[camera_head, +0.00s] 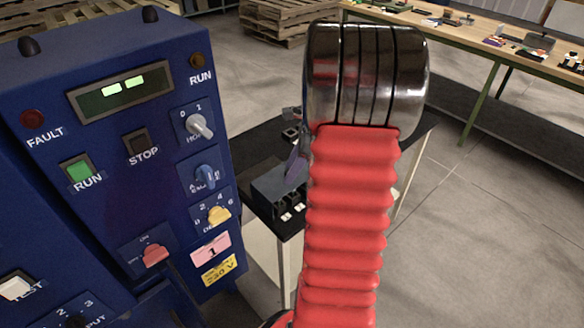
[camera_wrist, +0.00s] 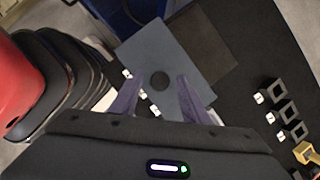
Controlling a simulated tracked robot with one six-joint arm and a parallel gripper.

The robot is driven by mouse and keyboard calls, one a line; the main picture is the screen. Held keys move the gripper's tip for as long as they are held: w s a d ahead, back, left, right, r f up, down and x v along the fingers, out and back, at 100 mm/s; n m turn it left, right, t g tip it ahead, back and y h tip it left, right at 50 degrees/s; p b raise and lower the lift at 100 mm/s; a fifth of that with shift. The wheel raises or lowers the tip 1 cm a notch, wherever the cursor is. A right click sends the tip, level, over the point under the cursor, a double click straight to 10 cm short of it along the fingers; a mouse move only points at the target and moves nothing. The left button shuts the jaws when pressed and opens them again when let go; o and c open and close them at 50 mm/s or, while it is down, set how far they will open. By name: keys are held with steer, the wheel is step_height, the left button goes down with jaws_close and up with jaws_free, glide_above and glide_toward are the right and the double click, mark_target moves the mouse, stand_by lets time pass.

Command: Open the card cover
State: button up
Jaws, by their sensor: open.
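A flat blue-grey plate (camera_wrist: 180,52) with a dark round spot in it, which looks like the card cover, lies ahead of my gripper (camera_wrist: 158,82) in the wrist view. My red arm hides the rest of my gripper there.
A blue control cabinet (camera_head: 110,150) with switches stands at the left, close to the black table (camera_head: 258,142). Several small square sockets (camera_wrist: 283,110) and white pieces sit at the right of the wrist view. A workbench (camera_head: 480,45) and pallets (camera_head: 275,18) are farther back.

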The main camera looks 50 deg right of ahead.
steer(key=shift+c, duration=0.3)
jaws_close()
stand_by(0.3)
